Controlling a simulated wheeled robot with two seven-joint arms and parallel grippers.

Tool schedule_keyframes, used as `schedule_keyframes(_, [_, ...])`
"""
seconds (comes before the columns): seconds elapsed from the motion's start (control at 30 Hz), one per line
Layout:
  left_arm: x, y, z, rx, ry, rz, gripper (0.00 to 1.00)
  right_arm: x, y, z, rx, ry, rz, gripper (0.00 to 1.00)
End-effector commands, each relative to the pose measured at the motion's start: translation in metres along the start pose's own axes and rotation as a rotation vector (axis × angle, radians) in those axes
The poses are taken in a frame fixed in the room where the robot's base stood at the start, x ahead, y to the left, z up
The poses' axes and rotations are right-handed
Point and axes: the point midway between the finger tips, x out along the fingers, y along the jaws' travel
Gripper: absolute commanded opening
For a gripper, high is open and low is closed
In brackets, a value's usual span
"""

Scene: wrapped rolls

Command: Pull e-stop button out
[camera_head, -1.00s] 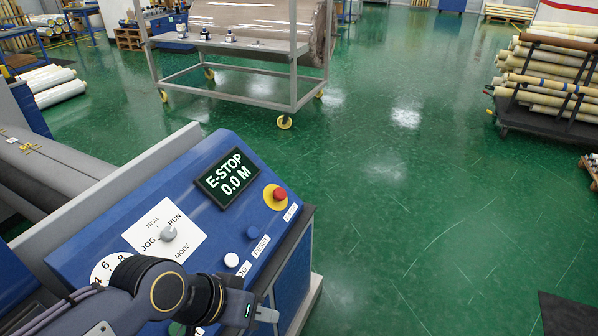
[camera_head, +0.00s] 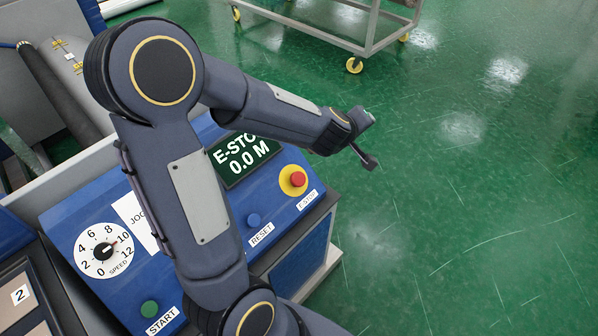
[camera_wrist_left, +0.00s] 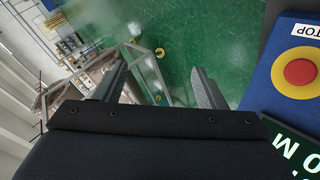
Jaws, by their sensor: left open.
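The e-stop button (camera_head: 298,180) is a red mushroom head on a yellow round plate, at the right end of the blue control panel (camera_head: 282,212). It also shows at the right of the left wrist view (camera_wrist_left: 299,73). The display (camera_head: 246,164) reads E-STOP 0.0 M and is partly hidden by my arm. My left gripper (camera_head: 370,138) is open and empty, beyond the button to the upper right and apart from it. Both its fingers (camera_wrist_left: 163,76) are spread in the left wrist view, with the button to their right. My right gripper is not in view.
The panel also carries a speed dial (camera_head: 103,250), a green start button (camera_head: 149,308) and a blue reset button (camera_head: 253,220). My arm covers the panel's middle. A wheeled metal cart (camera_head: 372,40) stands behind. The green floor at right is open.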

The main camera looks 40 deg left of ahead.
Motion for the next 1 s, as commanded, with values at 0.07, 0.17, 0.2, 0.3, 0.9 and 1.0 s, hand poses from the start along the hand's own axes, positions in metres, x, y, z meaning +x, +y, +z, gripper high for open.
schedule_keyframes(0.07, [0.033,-0.028,-0.005,-0.076,0.11,-0.169,0.65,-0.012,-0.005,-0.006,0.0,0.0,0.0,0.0])
schedule_keyframes(0.17, [0.055,-0.076,-0.005,-0.133,0.25,-0.391,0.65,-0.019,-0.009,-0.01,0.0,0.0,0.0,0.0])
schedule_keyframes(0.2, [0.059,-0.095,-0.003,-0.142,0.3,-0.478,0.65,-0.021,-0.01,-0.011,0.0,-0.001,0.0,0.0])
schedule_keyframes(0.3, [0.058,-0.135,0.005,-0.144,0.4,-0.668,0.65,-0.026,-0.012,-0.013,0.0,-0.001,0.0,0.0])
schedule_keyframes(0.9, [0.069,-0.222,0.0,-0.119,0.516,-0.91,0.65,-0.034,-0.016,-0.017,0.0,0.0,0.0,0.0])
schedule_keyframes(1.0, [0.076,-0.232,-0.005,-0.118,0.516,-0.909,0.65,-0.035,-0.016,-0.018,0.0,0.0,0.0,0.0])
